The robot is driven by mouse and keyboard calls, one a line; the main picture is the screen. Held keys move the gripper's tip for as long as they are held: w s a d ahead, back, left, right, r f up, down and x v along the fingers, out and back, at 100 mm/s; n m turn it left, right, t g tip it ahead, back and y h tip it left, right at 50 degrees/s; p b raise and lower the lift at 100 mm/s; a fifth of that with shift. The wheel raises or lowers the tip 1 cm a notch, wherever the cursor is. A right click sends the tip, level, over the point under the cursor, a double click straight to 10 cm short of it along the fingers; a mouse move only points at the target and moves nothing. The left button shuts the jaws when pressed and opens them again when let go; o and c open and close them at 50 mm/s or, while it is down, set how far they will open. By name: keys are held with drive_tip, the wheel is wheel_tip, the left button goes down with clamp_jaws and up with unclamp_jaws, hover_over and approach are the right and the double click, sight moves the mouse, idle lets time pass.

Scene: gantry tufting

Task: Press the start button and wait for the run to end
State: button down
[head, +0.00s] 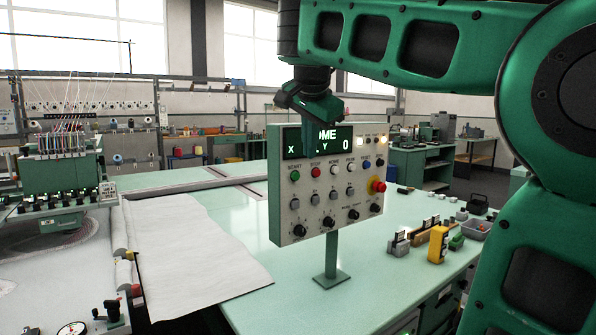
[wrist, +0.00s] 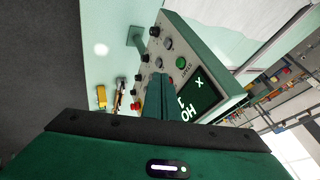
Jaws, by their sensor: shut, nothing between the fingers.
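The control panel (head: 275,215) stands on a post on the pale green table. Its green start button (head: 295,177) sits at the upper left, below the display (head: 345,137), with a red stop button (head: 315,173) to its right. The display shows "OME", with X, Y and 0 partly covered by my fingers. My gripper (head: 309,153) is shut and empty, pointing down in front of the display, above and a little right of the start button. In the wrist view the green button (wrist: 181,63) shows clear of my fingers (wrist: 160,80); no contact is visible.
White fabric (head: 195,250) lies left of the panel. A yellow device (head: 438,244) and several small items stand at the right. A multi-needle tufting head (head: 62,170) is at the left.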

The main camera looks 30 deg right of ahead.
sight(296, 176)
drive_tip(key=shift+w+d+f, duration=0.5)
drive_tip(key=shift+w+f, duration=0.8)
drive_tip(key=shift+w, duration=0.2)
drive_tip(key=shift+w+d+f, duration=0.55)
drive_tip(key=shift+w+f, duration=0.8)
drive_tip(key=shift+w, duration=0.1)
drive_tip(key=shift+w+d+f, duration=0.5)
drive_tip(key=shift+w+f, duration=0.8)
drive_tip(key=shift+w, duration=0.2)
